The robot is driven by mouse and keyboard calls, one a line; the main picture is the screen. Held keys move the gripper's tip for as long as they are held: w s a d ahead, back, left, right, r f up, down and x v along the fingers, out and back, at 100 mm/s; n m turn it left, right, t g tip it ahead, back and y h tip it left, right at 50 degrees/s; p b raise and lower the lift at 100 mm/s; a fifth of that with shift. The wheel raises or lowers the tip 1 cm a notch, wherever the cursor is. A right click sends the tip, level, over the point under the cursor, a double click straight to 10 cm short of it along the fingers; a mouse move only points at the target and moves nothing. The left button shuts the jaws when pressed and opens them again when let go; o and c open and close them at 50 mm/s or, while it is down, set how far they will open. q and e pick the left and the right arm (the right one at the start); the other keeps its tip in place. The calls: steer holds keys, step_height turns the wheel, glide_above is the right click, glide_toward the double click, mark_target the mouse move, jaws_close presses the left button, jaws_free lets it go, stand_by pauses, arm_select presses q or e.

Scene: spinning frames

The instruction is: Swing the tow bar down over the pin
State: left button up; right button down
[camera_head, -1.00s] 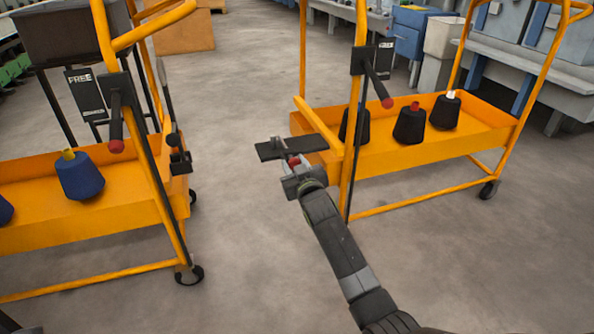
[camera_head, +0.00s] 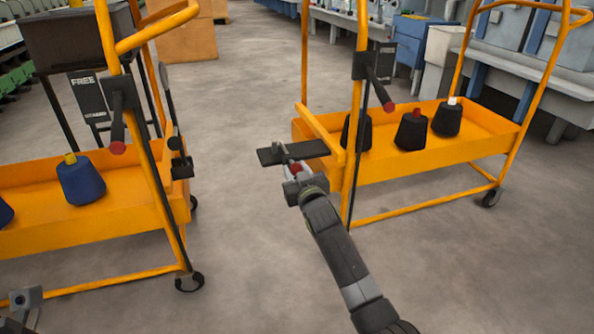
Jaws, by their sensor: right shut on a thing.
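The tow bar (camera_head: 312,149) is a dark flat bar at the left end of the right orange trolley. It lies roughly level and points left toward the left trolley. My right gripper (camera_head: 296,171) is shut on its red grip at the near side of the bar, which shows between the jaws. A dark bracket (camera_head: 181,166) with a small upright part, which looks like the pin, sits on the right end of the left trolley. The bar's free end is apart from it, with floor between. My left gripper (camera_head: 27,299) only peeks in at the bottom left; its jaws are unclear.
The left orange trolley (camera_head: 120,213) carries blue cones and a "FREE" sign. The right trolley (camera_head: 430,149) carries several dark cones. Upright posts with red-tipped levers stand on both. The floor (camera_head: 235,100) between the trolleys is clear.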

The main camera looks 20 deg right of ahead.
steer(key=shift+s+f+g, duration=0.15)
steer(key=shift+f+g, duration=0.15)
steer(key=shift+f, duration=0.75)
steer(key=c, duration=1.3)
jaws_free()
steer(key=shift+a+f, duration=0.1)
steer(key=shift+o, duration=1.2)
steer(key=shift+w+f, duration=0.15)
steer(key=shift+w, duration=0.05)
steer(key=shift+o, duration=0.3)
steer(key=shift+r, duration=0.35)
steer(key=shift+s, duration=0.1)
